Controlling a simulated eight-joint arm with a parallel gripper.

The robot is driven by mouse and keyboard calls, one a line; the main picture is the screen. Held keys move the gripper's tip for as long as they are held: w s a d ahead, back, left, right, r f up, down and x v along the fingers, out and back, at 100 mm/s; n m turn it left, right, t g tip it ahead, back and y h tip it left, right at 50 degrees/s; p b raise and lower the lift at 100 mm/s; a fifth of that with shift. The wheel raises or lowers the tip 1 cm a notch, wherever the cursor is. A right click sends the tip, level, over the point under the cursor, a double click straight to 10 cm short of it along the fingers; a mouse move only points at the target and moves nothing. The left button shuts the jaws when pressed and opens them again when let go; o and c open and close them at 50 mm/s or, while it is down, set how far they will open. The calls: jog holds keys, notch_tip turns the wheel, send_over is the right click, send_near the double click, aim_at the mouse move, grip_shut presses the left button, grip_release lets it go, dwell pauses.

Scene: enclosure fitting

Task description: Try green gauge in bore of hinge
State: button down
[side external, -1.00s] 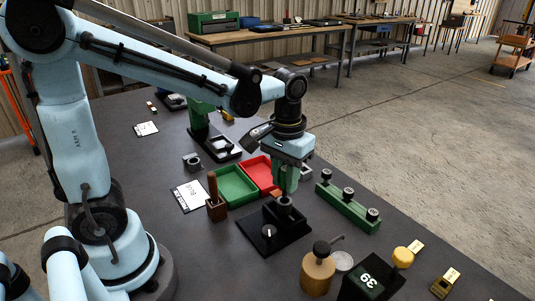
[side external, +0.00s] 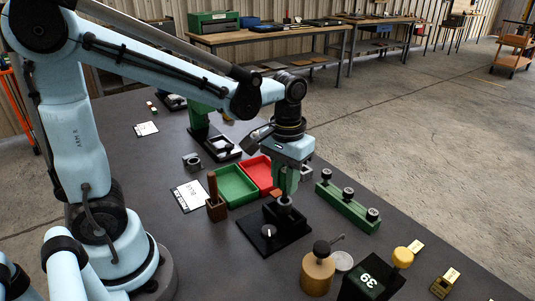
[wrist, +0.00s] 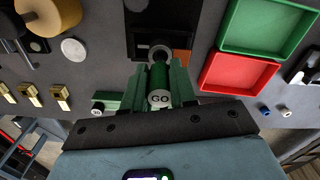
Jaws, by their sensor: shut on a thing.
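My gripper (side external: 286,187) has green fingers and points down over the black fixture (side external: 268,243) in the side view. In the wrist view, my gripper (wrist: 161,84) is shut on the green gauge (wrist: 159,78), whose end face is marked GO. The hinge (wrist: 160,52) shows as a grey metal ring just beyond the gauge's far end, on the black fixture (wrist: 141,20). The gauge is lined up with the ring. The fingers hide its tip in the side view, so I cannot tell how far it sits in the bore.
A green tray (side external: 236,190) and a red tray (side external: 262,177) lie behind the fixture. A green rack (side external: 345,208) with black-knobbed gauges stands to the right.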

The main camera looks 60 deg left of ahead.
aim_at(285, 170)
jog(key=shift+f, duration=0.7)
dwell(0.3)
jog(key=shift+r, duration=0.15)
dwell(0.9)
jog(key=shift+r, duration=2.8)
